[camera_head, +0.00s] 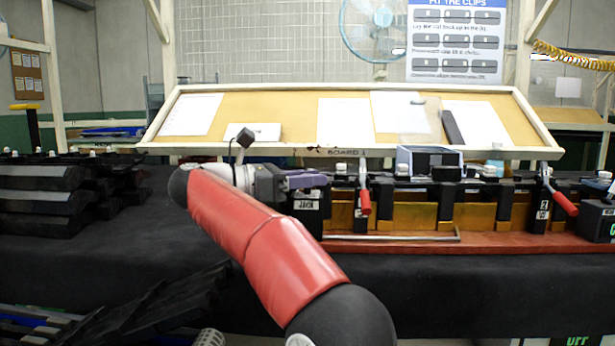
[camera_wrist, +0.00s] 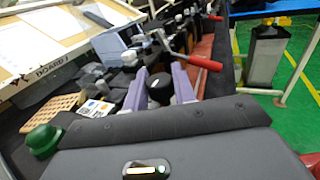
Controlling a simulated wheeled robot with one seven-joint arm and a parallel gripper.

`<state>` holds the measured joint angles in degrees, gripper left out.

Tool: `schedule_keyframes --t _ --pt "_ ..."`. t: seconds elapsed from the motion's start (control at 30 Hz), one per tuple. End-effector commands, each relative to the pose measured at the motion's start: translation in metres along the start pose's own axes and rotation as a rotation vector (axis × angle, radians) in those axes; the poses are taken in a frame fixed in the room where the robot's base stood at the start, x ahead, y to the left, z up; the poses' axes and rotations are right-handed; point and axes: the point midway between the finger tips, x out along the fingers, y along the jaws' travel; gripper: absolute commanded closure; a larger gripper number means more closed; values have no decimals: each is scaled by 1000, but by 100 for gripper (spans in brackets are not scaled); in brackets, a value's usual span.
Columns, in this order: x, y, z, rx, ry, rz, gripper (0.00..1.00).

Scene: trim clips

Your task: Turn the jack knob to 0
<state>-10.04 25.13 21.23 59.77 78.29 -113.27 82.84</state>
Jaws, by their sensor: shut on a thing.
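The jack knob (camera_wrist: 160,88) is a black round knob with a pale top edge, seen in the wrist view. It sits between the two purple fingers of my gripper (camera_wrist: 159,90), which are shut on it. In the head view my gripper (camera_head: 308,180) is over a black box with a white label (camera_head: 306,205) at the left end of the red fixture; the knob is hidden there. I cannot read any dial marks or the knob's setting.
A red-handled clamp (camera_head: 365,200) stands just right of my gripper, and another (camera_head: 565,203) farther right. A grey-purple bin (camera_head: 430,160) sits behind the fixture. Black trim parts (camera_head: 60,190) are stacked at left. A green dome (camera_wrist: 43,138) lies near the wrist.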

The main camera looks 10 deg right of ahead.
Motion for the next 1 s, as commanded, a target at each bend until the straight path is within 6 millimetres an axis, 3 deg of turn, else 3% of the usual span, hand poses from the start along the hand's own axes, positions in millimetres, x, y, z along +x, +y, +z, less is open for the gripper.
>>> schedule_keyframes --t 0.57,0.6,0.7,1.0 --pt "1 0 2 3 -3 -28 96" --pt "1 0 2 4 -4 -28 68" --pt "1 0 2 3 -3 -29 55" --pt "0 0 1 1 -1 -29 52"
